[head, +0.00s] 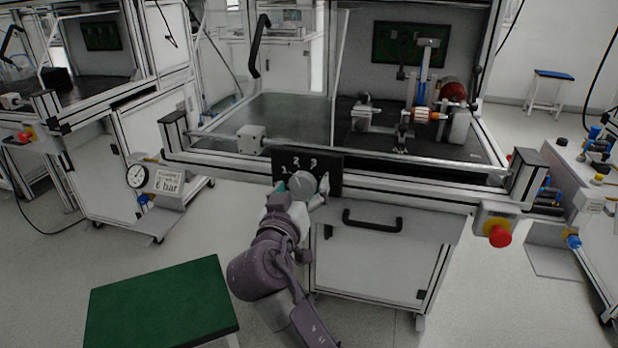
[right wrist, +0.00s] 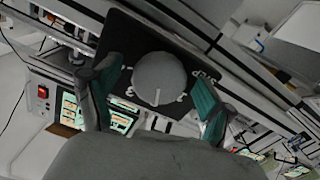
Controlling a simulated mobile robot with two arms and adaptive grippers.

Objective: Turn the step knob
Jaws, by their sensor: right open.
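The step knob (head: 302,184) is a grey round knob on a black panel (head: 328,160) with the white numbers 1, 2 and 3, fixed to the front rail of the middle bench. In the right wrist view, the knob (right wrist: 158,78) faces me, and a short white mark on it points down the picture to the side with the numbers. My right gripper (head: 301,187) is open, with one teal-padded finger on each side of the knob. In the right wrist view, the gripper (right wrist: 155,80) shows gaps between fingers and knob. My left gripper is not in view.
A black drawer handle (head: 372,222) is right of the knob, below the rail. A red emergency stop button (head: 500,236) is at the bench's right corner. A pressure gauge (head: 137,176) stands at left. A green-topped stool (head: 160,305) is at front left.

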